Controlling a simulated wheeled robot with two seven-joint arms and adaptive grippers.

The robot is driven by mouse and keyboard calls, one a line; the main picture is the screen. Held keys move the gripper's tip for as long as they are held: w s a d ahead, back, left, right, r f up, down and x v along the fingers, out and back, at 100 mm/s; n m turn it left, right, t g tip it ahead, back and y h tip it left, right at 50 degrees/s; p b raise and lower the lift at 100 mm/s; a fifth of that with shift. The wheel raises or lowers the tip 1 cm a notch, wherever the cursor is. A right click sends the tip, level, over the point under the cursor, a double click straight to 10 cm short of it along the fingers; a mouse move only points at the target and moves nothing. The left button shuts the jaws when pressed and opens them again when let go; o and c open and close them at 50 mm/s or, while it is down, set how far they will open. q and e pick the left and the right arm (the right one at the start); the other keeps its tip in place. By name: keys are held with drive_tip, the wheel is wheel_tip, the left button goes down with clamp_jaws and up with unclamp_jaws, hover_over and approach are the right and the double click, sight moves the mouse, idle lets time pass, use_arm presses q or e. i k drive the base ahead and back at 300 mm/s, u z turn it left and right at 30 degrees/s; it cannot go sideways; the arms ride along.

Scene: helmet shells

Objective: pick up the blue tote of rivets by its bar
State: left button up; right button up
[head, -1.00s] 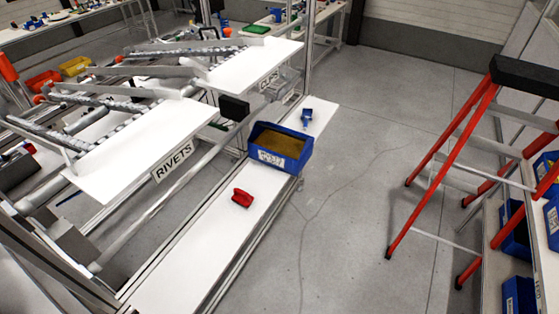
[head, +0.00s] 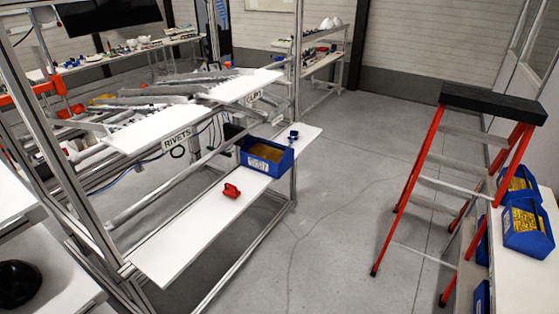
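A blue tote (head: 273,169) with a white label and brownish-yellow contents sits on the far part of a long white shelf (head: 190,230). The label is too small to read, and I cannot make out a bar on the tote. Two more blue totes, an upper one (head: 503,188) and a lower one (head: 528,240), hold yellow contents at the right edge. A white flow rack above the shelf carries a RIVETS sign (head: 177,140). Neither of my grippers is in view.
A red clamp-like item (head: 231,190) and a small blue item (head: 293,137) lie on the shelf either side of the tote. A red stepladder (head: 425,170) with a black top stands at the right, before the right-hand totes. Grey floor (head: 330,220) between shelf and ladder is clear.

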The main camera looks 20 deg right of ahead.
sight(274, 160)
drive_tip(key=z, duration=0.55)
drive_tip(key=i, duration=0.7)
drive_tip(key=z, duration=0.45)
drive_tip(key=i, duration=0.7)
drive_tip(key=u, duration=0.55)
drive_tip(key=i, duration=0.65)
drive_tip(key=u, duration=0.55)
